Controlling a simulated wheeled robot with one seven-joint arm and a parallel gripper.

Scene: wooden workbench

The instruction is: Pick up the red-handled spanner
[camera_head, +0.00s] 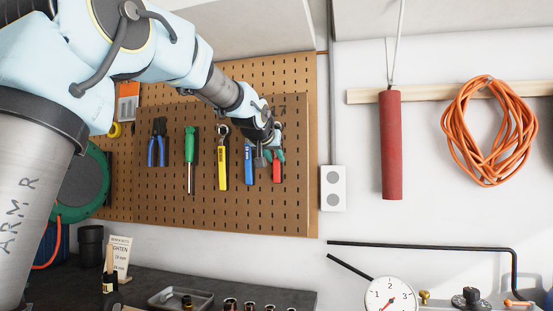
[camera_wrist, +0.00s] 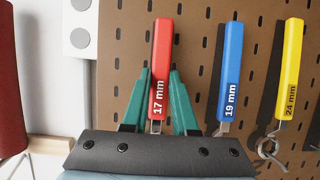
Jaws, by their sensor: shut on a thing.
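The red-handled spanner (camera_wrist: 162,50), marked 17 mm, is at the pegboard, between the two teal fingers of my gripper (camera_wrist: 160,80) in the wrist view. The fingers are shut on its handle from both sides. In the head view the red handle (camera_head: 277,173) shows just below my gripper (camera_head: 268,156). The spanner's metal head is hidden by the gripper and its dark wrist cover. I cannot tell whether the spanner is still on its hook.
A blue-handled 19 mm spanner (camera_wrist: 231,62) hangs close beside it, then a yellow 24 mm one (camera_wrist: 289,75). A green screwdriver (camera_head: 189,150) and blue pliers (camera_head: 156,145) hang farther left. A socket box (camera_head: 332,188) is on the wall at right.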

